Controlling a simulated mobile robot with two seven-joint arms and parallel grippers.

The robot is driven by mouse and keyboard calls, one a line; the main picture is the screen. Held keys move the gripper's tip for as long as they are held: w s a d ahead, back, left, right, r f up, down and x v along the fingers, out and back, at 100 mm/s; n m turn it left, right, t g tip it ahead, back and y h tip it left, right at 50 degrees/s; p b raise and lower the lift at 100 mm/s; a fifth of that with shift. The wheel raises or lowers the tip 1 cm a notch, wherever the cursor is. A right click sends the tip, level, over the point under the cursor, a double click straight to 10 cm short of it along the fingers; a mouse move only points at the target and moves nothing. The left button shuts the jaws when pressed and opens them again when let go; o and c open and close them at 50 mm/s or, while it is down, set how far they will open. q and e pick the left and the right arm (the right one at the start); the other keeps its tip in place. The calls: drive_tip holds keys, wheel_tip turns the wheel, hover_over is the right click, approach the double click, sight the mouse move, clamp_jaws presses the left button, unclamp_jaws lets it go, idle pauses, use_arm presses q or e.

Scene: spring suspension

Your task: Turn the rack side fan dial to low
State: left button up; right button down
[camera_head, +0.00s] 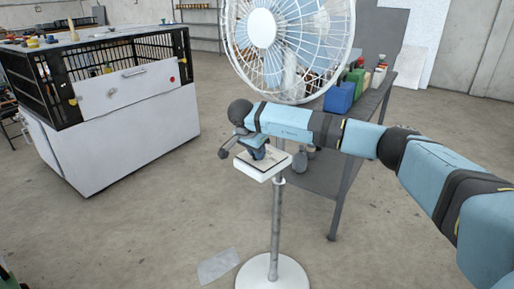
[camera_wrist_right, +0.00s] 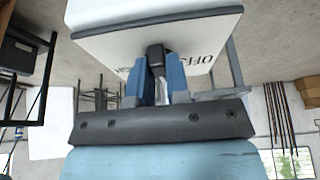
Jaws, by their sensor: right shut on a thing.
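A white pedestal fan (camera_head: 290,45) stands in the middle of the head view on a thin grey pole (camera_head: 276,225) with a round white base. Its control box (camera_head: 251,170) sits on the pole below the fan head; it also shows in the right wrist view (camera_wrist_right: 110,45). My right gripper (camera_head: 258,155) reaches the box's top from above. In the right wrist view its blue fingers (camera_wrist_right: 157,75) are shut on a dark dial (camera_wrist_right: 155,55) on the box face. Lettering beginning "OFF" shows beside the fingers; the dial's pointer is hidden. My left gripper is out of view.
A grey workbench (camera_head: 340,175) with blue and green containers (camera_head: 340,97) stands behind my right arm. A large white cabinet (camera_head: 125,135) with black mesh stands at the left. A pale sheet (camera_head: 218,266) lies on the open floor beside the fan base.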

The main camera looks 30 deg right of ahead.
idle(0.3)
drive_tip(key=c, duration=1.1)
unclamp_jaws()
drive_tip(key=shift+r, duration=0.1)
drive_tip(key=p+v, duration=0.1)
drive_tip(key=v, duration=1.2)
drive_tip(key=shift+r+p, duration=0.3)
drive_tip(key=shift+p, duration=0.05)
drive_tip(key=shift+a+f, duration=0.1)
drive_tip(key=shift+a, duration=0.05)
